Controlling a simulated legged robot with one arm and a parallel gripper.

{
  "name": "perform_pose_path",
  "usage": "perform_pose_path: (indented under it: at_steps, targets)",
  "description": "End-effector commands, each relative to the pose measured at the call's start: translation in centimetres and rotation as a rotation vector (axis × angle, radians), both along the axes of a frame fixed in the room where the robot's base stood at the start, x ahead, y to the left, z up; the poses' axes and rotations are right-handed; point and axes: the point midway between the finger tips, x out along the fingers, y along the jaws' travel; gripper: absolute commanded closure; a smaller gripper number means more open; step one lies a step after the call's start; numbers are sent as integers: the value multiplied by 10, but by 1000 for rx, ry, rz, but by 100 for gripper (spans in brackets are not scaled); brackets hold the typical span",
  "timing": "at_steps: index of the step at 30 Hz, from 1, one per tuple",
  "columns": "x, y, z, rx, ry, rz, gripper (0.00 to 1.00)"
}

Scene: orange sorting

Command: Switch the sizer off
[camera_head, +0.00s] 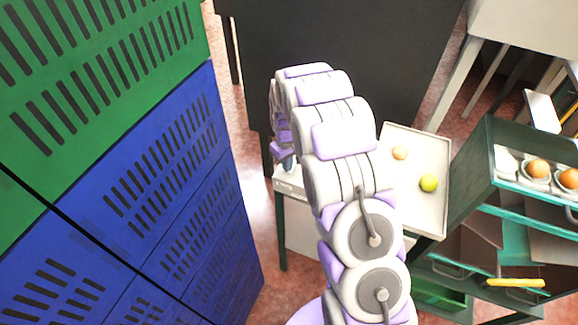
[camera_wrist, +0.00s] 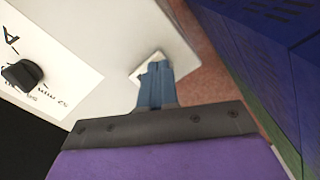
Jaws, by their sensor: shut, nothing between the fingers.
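What seems to be the sizer is a white-topped unit on green legs in the head view, with its white surface (camera_head: 288,183) partly hidden by my arm. In the wrist view a white surface (camera_wrist: 110,35) carries a printed label (camera_wrist: 40,60) with a black knob (camera_wrist: 22,74) at the far left. A small pale square plate (camera_wrist: 137,75) is partly hidden behind my gripper (camera_wrist: 157,68). My gripper's blue fingers are together and empty, overlapping this plate; I cannot tell if they touch it. In the head view my gripper is mostly hidden behind my arm.
A pale tray (camera_head: 412,215) holds an orange fruit (camera_head: 400,153) and a yellow-green fruit (camera_head: 429,183). Blue crates (camera_head: 215,205) and green crates (camera_head: 60,100) stack at left. A green rack (camera_head: 480,150) with more oranges stands right. A dark panel (camera_head: 400,50) rises behind.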

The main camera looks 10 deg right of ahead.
Motion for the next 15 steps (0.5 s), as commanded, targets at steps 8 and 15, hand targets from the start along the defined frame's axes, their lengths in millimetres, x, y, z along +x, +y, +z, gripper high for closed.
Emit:
perform_pose_path:
  at_steps: [8,15]
  targets:
    - [0,0,20,0,-4,0,100]
    - [0,0,38,0,-4,0,100]
